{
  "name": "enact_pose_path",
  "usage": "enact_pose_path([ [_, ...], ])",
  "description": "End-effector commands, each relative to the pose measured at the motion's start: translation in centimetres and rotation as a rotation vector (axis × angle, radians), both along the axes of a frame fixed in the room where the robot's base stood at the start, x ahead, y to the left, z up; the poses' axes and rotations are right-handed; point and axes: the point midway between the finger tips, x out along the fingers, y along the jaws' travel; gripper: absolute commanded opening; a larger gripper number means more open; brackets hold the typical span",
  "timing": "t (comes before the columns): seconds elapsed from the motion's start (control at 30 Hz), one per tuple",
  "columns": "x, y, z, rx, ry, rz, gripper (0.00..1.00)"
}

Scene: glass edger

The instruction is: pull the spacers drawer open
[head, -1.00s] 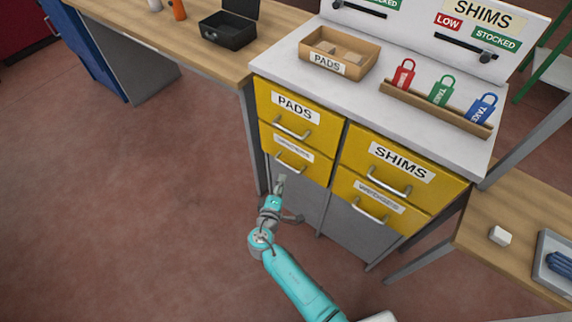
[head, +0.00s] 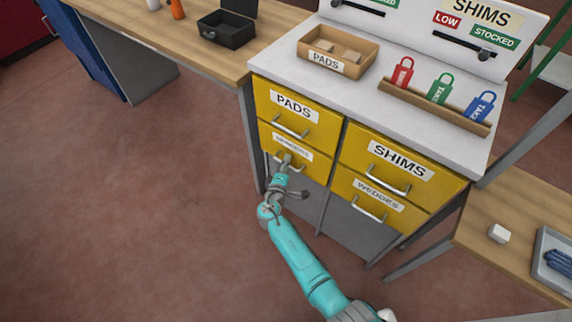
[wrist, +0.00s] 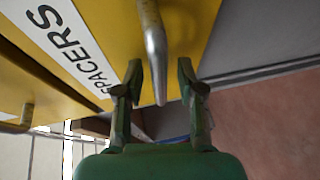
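The spacers drawer (head: 311,167) is the lower left yellow drawer under the PADS drawer, and its front looks flush with the cabinet. Its SPACERS label (wrist: 62,42) reads clearly in the wrist view. Its metal bar handle (wrist: 153,50) runs down between the two fingertips of my gripper (wrist: 159,85). The fingers stand apart, with a gap on each side of the handle, so I see no grip on it. In the head view my gripper (head: 285,165) is at the handle and partly hides it.
The PADS drawer (head: 272,98) is above, with SHIMS (head: 430,173) and WEDGES (head: 400,215) drawers to the right, all shut. A wooden pads tray (head: 365,58) and a tag rack (head: 400,100) stand on the white top. The floor in front is clear.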

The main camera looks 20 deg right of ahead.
Motion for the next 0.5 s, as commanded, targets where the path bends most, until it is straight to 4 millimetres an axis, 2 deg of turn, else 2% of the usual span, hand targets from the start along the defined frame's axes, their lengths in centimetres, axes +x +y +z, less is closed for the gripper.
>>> enact_pose_path([
  [0.03,-0.01,0.01,0.00,0.000,0.000,0.000,0.24],
  [0.13,-0.02,0.01,0.00,0.000,0.000,0.000,0.00],
  [0.5,-0.19,0.28,-0.01,0.000,0.000,0.001,0.00],
])
